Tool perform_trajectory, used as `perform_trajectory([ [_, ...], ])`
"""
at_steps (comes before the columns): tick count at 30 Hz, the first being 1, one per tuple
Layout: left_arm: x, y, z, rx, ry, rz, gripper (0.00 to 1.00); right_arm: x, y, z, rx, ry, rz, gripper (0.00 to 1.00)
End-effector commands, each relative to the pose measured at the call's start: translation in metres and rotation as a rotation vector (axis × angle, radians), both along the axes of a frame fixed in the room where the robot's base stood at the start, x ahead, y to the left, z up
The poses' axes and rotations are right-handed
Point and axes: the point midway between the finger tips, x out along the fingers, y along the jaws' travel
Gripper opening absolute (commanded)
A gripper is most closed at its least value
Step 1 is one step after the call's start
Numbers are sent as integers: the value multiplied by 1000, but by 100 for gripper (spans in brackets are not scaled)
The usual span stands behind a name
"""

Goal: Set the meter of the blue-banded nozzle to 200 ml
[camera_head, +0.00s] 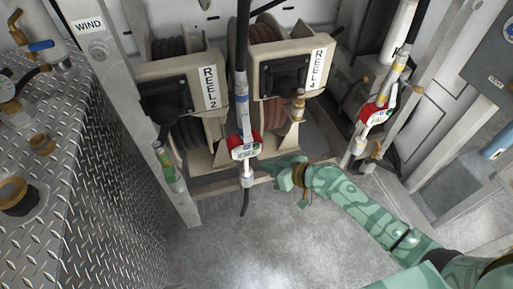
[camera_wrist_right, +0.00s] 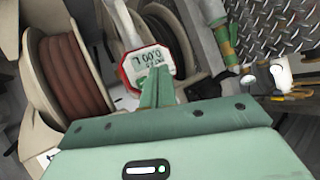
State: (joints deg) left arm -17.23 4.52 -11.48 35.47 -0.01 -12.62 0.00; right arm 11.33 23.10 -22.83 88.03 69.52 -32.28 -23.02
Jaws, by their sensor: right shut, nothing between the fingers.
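The blue-banded nozzle (camera_head: 242,105) hangs upright in the middle of the head view, in front of the reels. Its red-and-white meter (camera_head: 245,147) faces me with a small display. In the right wrist view the meter (camera_wrist_right: 148,62) shows close up, and its display seems to read 0.00 L. My right gripper (camera_head: 268,183) is shut and empty, just below and right of the meter. In the wrist view the shut fingertips (camera_wrist_right: 158,75) overlap the lower edge of the meter; I cannot tell whether they touch it. My left gripper is not in view.
Reel 2 (camera_head: 208,88) and reel 4 (camera_head: 319,77) stand behind the nozzle. Another nozzle with a red meter (camera_head: 374,113) hangs at right, and a green-banded one (camera_head: 168,170) at left. A diamond-plate surface (camera_head: 90,190) fills the left. The floor (camera_head: 260,245) is clear.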

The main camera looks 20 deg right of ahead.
Motion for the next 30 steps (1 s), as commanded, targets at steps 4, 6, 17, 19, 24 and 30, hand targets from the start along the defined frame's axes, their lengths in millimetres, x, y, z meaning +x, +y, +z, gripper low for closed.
perform_trajectory([
  [4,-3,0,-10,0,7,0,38,21,1,-3,-1,1,0,0],
  [6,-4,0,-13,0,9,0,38,28,1,-3,-1,0,2,0],
  [17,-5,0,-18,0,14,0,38,44,2,0,-1,-1,0,0],
  [19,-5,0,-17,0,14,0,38,44,2,0,-1,-1,0,0],
  [24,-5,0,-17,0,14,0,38,44,2,0,-1,-1,0,0],
  [30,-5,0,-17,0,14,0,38,44,2,0,-1,-1,0,0],
])
